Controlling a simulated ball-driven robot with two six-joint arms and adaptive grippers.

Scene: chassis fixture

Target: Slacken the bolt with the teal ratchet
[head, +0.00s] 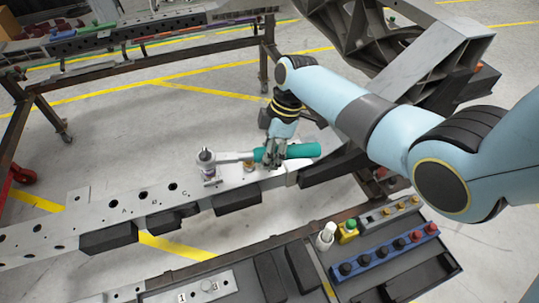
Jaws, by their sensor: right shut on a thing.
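The teal ratchet (302,151) lies nearly level above the chassis rail, its teal handle to the right and its silver head (206,157) to the left. My right gripper (272,161) comes down from above and is shut on the handle near its left end. The ratchet head sits over a short upright piece on a plate of the rail; the bolt under it is hidden or too small to make out. My left gripper is not in view.
The grey chassis rail (100,217) has several holes and black blocks along its front. A tool tray (455,262) in front holds a blue socket rack (385,252), a white bottle (326,236) and a yellow-green item (347,231). A frame stands behind; floor between is clear.

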